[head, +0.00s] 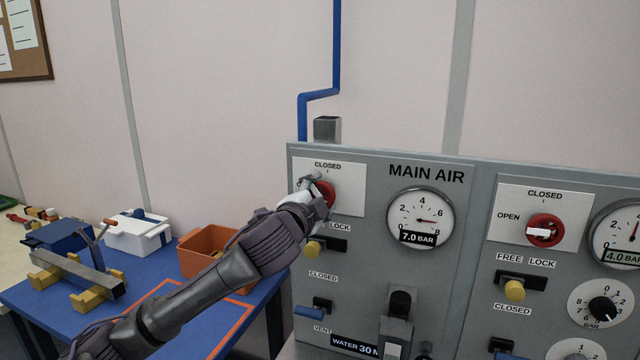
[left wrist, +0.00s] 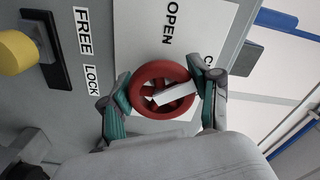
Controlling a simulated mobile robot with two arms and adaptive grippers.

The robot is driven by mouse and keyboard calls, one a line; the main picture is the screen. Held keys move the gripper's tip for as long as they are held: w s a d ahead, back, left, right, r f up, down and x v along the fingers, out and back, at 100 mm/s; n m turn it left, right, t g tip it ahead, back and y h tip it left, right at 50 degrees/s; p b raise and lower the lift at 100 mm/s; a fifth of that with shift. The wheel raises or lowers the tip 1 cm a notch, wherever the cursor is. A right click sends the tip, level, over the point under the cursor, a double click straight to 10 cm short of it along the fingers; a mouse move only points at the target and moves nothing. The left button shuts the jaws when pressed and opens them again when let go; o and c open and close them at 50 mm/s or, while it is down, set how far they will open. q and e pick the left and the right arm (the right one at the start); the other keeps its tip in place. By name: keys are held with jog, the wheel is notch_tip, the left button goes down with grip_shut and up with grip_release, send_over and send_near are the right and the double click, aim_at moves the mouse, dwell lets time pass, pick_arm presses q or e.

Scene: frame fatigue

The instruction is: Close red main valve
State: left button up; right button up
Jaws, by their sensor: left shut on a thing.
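The red main valve (head: 327,192) is a round handwheel on a white plate under a CLOSED label, on the MAIN AIR panel. My left gripper (head: 315,188) is at this wheel and partly covers it in the head view. In the left wrist view the red valve (left wrist: 140,78) sits between the two fingers of the left gripper (left wrist: 163,98), which are shut on its rim from both sides. The wheel's white pointer bar slants toward the right there, nearer the partly hidden label beginning with C than the OPEN label. My right gripper is not in view.
A gauge (head: 421,218) beside the valve reads about 7 bar. A yellow lock knob (head: 313,248) and a blue lever (head: 308,312) sit below the valve. A second red valve (head: 545,231) is on the right panel. A blue table (head: 20,294) holds an orange bin (head: 203,250).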

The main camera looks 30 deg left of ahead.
pick_arm(q)
jog(key=m+p, duration=0.2)
jog(key=m, duration=0.1)
jog(key=m+p, duration=0.1)
jog(key=shift+r, duration=0.25)
jog(key=shift+f+m+p, duration=0.1)
jog(key=shift+m+p, duration=1.15)
jog(key=shift+m, duration=0.35)
jog(key=o, duration=1.2)
jog(key=shift+c, duration=0.2)
jog(key=shift+s, duration=0.15)
jog(key=v, duration=1.1)
jog(key=shift+s+d, duration=0.2)
jog(key=shift+s, duration=0.15)
